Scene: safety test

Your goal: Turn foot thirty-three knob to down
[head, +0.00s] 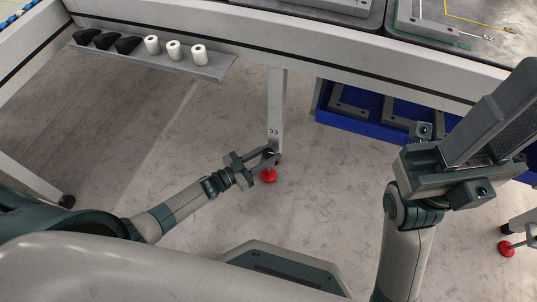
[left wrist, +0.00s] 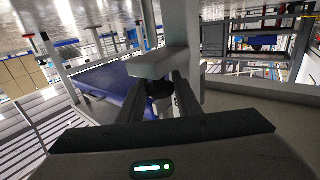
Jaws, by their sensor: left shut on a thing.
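The table leg marked 33 (head: 275,110) comes down in the middle of the head view and ends over a red foot (head: 268,176) on the floor. A dark knob (left wrist: 161,90) at the leg's lower end sits between the fingers of my left gripper (head: 268,158). The left gripper (left wrist: 162,98) is shut on it, level with the foot's top. The fingers partly hide the knob, and I cannot read its setting. My right gripper (head: 490,120) is raised at the right, close to the camera, away from the leg. Its finger gap cannot be made out.
A shelf (head: 200,66) with black pieces and white rolls hangs left of the leg. A blue bin (head: 330,118) with grey parts lies right of it. Another red foot (head: 506,248) stands at the lower right. The floor around the leg is clear.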

